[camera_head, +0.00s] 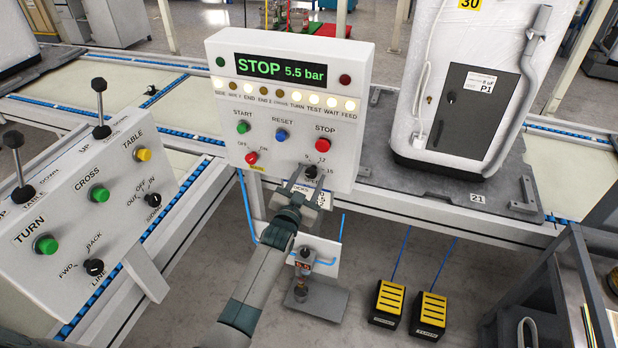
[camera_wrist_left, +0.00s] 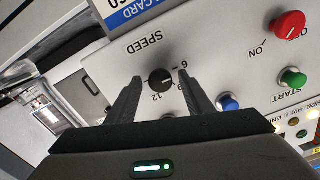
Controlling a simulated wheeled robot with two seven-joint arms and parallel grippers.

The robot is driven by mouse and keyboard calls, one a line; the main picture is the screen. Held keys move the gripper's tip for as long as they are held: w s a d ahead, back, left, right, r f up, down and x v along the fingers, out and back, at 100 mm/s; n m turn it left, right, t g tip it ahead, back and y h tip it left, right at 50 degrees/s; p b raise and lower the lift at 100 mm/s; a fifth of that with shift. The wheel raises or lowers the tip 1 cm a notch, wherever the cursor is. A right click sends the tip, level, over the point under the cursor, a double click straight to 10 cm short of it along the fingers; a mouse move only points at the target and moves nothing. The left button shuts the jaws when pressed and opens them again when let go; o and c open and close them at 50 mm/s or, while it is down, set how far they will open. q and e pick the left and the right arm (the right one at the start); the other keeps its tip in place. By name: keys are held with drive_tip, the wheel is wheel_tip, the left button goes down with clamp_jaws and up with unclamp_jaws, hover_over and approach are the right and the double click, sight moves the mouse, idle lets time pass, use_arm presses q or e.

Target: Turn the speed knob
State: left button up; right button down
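The speed knob (camera_head: 311,172) is a small black dial at the lower right of the white control panel (camera_head: 228,97), partly hidden by my gripper. In the left wrist view the knob (camera_wrist_left: 160,81) sits beside upside-down "SPEED" lettering and scale numbers; its white mark points right. My left gripper (camera_head: 307,177) is in front of the panel. Its two fingers (camera_wrist_left: 159,78) are open, one on each side of the knob, with gaps visible. Whether the fingertips touch the panel cannot be told. My right gripper is in neither view.
Above the knob are a red STOP button (camera_head: 323,145), a blue RESET button (camera_head: 281,135) and a green START button (camera_head: 242,127). The display (camera_head: 281,70) reads "STOP 5.5 bar". A second panel (camera_head: 120,217) with levers stands at left. Two yellow-black pedals (camera_head: 388,301) stand on the floor.

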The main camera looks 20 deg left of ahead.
use_arm(q)
drive_tip(key=shift+s, duration=0.1)
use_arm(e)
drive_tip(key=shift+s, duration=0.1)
use_arm(q)
drive_tip(key=shift+s, duration=0.6)
drive_tip(key=s+b, duration=0.2)
drive_tip(key=s, duration=1.4)
drive_tip(key=shift+a, duration=0.3)
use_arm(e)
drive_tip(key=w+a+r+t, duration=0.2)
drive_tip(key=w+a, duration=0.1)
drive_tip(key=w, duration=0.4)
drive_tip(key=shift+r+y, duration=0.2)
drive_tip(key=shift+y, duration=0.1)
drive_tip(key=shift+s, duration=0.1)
